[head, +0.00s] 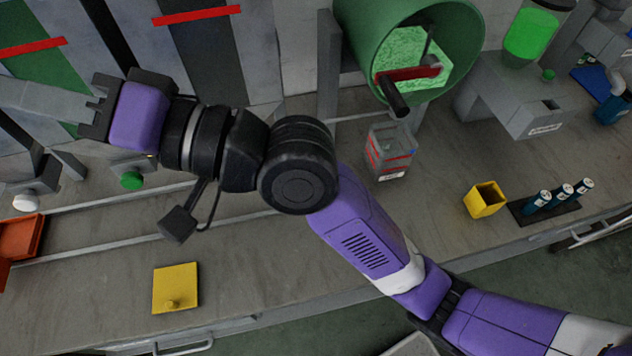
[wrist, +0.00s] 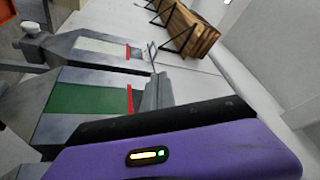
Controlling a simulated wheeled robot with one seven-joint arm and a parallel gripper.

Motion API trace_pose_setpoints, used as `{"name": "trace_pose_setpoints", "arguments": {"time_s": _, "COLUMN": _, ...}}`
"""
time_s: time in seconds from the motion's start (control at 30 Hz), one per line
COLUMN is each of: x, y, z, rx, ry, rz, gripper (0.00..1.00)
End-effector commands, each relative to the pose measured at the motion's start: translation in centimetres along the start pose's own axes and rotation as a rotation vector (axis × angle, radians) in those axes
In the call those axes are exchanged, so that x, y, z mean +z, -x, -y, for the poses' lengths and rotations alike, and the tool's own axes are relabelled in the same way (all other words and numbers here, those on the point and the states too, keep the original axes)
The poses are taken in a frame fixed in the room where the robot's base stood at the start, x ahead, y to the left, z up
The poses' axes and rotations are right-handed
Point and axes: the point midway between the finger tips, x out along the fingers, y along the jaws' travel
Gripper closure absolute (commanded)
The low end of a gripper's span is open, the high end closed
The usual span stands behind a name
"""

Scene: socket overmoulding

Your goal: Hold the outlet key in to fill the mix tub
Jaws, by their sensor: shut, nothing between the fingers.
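My gripper (head: 42,97) is at the upper left in the head view. Its grey fingers point left, shut and empty, in front of the green-panelled hopper. They also show in the wrist view (wrist: 154,92), near the hoppers' red marks. A green round key (head: 131,180) stands low below my wrist. A white round key (head: 25,202) stands further left. I cannot tell which is the outlet key. The fingers appear apart from both. A small grey tub (head: 390,153) with red lines, seemingly the mix tub, stands on the bench right of my arm. Its inside is hard to see.
A green drum (head: 358,40) is behind the tub. A yellow plate (head: 176,288) with a knob lies at the front. A yellow cup (head: 484,201) and a rack of blue-labelled bottles (head: 548,212) stand right. An orange bin (head: 20,237) is far left.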

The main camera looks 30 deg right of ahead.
Motion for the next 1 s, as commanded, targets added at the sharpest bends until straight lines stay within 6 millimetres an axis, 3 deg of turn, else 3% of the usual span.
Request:
{"name": "trace_pose_setpoints", "arguments": {"time_s": 0.23, "x": 2.8, "y": -1.4, "z": 0.3, "rx": 0.05, "ry": 0.011, "rz": 0.244, "gripper": 1.0}}
{"name": "trace_pose_setpoints", "arguments": {"time_s": 0.47, "x": 5.4, "y": -0.7, "z": -1.7, "rx": 0.178, "ry": 0.018, "rz": 0.457, "gripper": 1.0}}
{"name": "trace_pose_setpoints", "arguments": {"time_s": 0.77, "x": 7.0, "y": 2.7, "z": -6.0, "rx": 0.413, "ry": 0.02, "rz": 0.662, "gripper": 1.0}}
{"name": "trace_pose_setpoints", "arguments": {"time_s": 1.0, "x": 6.6, "y": 7.2, "z": -10.2, "rx": 0.662, "ry": 0.009, "rz": 0.784, "gripper": 1.0}}
